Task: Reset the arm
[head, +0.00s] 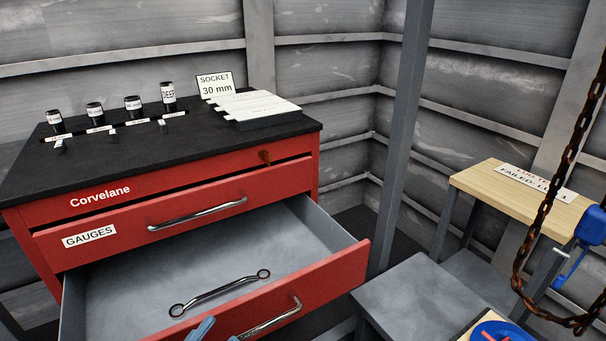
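The task names no single object. Two blue-grey finger-like tips (205,329) show at the bottom edge, in front of the open drawer's red front. They look like part of a gripper of mine, perhaps the left, but the rest is cut off. I cannot tell how far apart they are or whether they touch anything. My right gripper does not show. A red Corvelane tool chest (150,193) stands at the left. Its lower drawer (320,273) is pulled out, with a double-ended ring wrench (222,293) lying inside.
Several black sockets (168,97), a "SOCKET 30 mm" sign (215,85) and a pale stack (254,106) stand on the chest. At right are a grey surface (420,297), a wooden-topped bench (480,183), a hanging rusty chain (540,225) and a blue fitting (590,228). A grey post stands mid-view.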

